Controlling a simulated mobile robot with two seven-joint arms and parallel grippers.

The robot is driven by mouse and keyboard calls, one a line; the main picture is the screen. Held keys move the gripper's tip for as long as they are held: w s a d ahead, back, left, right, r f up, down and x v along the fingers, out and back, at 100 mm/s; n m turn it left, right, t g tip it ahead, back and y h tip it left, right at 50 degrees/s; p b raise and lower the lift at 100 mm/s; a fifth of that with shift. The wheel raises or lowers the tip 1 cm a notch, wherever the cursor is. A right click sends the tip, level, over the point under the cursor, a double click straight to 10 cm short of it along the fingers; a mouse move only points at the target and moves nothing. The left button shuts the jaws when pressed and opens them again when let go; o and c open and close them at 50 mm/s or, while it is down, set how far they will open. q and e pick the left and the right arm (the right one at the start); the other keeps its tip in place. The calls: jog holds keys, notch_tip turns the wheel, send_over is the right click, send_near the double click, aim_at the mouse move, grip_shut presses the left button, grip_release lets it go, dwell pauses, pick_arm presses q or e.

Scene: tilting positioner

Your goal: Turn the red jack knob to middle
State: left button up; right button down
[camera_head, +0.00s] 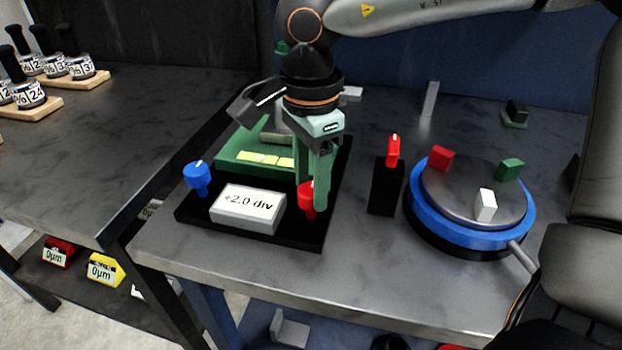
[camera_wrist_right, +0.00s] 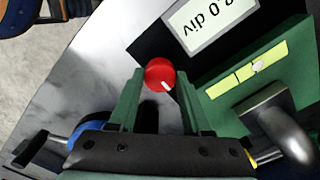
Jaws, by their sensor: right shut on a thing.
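The red jack knob (camera_head: 306,201) stands at the front right of the black base plate (camera_head: 190,215). My right gripper (camera_head: 318,185) comes down on it from above, with green fingers shut on it. In the head view the fingers cover part of the knob. A white display (camera_head: 248,208) left of it reads "+2.0 div". A green tilting plate (camera_head: 232,153) with a yellow strip lies behind. My left gripper is not in view.
A blue knob (camera_head: 197,178) stands at the plate's left. To the right are a black block (camera_head: 386,190) with a red switch (camera_head: 393,150) and a blue-rimmed turntable (camera_head: 425,222) bearing red, green and white blocks. The table's front strip is clear.

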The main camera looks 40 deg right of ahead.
aim_at(311, 189)
dwell(0.4)
jog(key=shift+c, duration=1.7)
grip_release()
notch_tip(311, 189, up, 13)
jog(key=p, duration=0.2)
jog(key=shift+f+p, duration=0.2)
jog(key=shift+p, duration=0.2)
